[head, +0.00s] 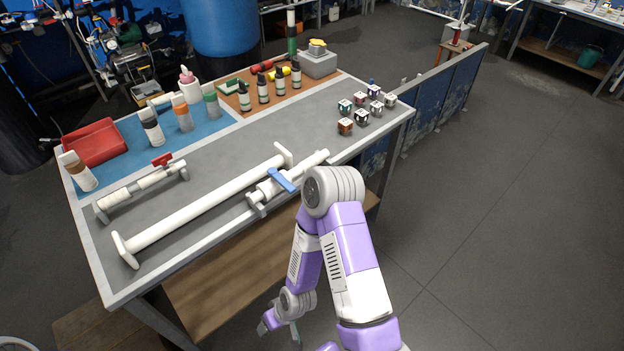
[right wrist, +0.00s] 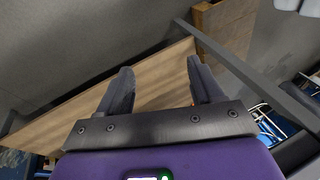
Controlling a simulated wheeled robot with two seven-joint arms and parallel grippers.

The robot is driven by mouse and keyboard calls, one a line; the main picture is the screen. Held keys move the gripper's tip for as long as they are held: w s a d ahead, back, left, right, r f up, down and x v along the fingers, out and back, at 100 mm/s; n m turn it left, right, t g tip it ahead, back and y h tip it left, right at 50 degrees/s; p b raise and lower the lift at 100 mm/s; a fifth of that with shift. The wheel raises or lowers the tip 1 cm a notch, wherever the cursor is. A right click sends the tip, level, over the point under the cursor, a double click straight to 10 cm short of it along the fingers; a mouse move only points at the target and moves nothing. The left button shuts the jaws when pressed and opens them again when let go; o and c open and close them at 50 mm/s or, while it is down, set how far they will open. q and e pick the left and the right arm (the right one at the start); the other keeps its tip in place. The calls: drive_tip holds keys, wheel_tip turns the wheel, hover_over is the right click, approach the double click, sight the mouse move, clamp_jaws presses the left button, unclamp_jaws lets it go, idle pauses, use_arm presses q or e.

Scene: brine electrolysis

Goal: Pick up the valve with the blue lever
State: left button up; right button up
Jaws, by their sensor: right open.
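The valve with the blue lever (head: 283,181) is a white pipe piece lying on a grey support (head: 257,207) at the table's near edge. Its blue lever lies across the middle of the pipe. My right arm's elbow is beside it and may hide a little of it. My right gripper (head: 281,333) hangs low in front of the table, below and away from the valve. In the right wrist view my right gripper (right wrist: 160,88) is open and empty, with the wooden lower shelf (right wrist: 150,84) beyond its fingers. My left gripper is not in view.
A long white pipe (head: 200,207) on end stands lies behind the valve. A shorter pipe with a red lever (head: 161,160) is at left. Small cubes (head: 345,126), several bottles (head: 187,84) and a red tray (head: 95,143) stand farther back. Floor at right is clear.

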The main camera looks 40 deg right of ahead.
drive_tip(key=w+d+r+n+t+h+b, duration=0.1)
drive_tip(key=w+d+n+t, duration=0.1)
drive_tip(key=w, duration=0.2)
drive_tip(key=w+d+r+n+t, duration=0.2)
drive_tip(key=w+d, duration=0.1)
drive_tip(key=w, duration=0.2)
drive_tip(key=n+t+h+b, duration=0.3)
drive_tip(key=n+t+h, duration=0.5)
drive_tip(key=n+t, duration=0.3)
approach(287, 177)
drive_tip(key=w+d+f, duration=0.2)
drive_tip(key=w, duration=0.3)
drive_tip(key=shift+b+x, duration=0.6)
drive_tip(key=shift+x, duration=2.6)
drive_tip(key=c, duration=1.1)
